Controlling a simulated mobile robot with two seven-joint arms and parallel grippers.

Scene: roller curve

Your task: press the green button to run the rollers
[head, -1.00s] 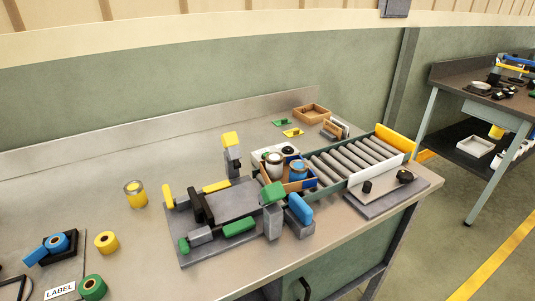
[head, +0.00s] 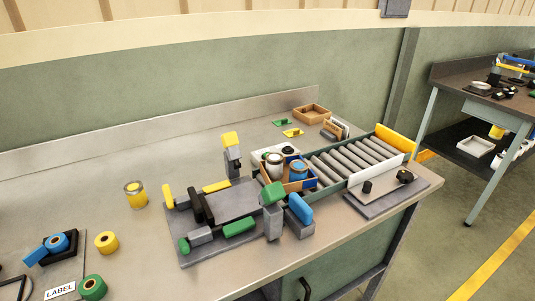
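A short roller conveyor (head: 347,161) with several grey rollers stands at the right end of the bench, with a yellow end stop (head: 394,144) at its far right. A grey plate (head: 383,196) in front of it carries a black knob (head: 367,186) and a dark round part (head: 405,177). I see no part that is clearly a green button; a green block (head: 272,193) tops a grey post left of the conveyor. A wooden crate (head: 291,184) with jars sits at the conveyor's left end. Neither of my grippers shows.
A grey fixture plate (head: 215,248) with clamps lies left of the conveyor. A yellow can (head: 135,195), tape rolls (head: 106,242) and a label card (head: 60,290) are on the left. A wooden tray (head: 312,113) stands behind. The bench's back left is clear.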

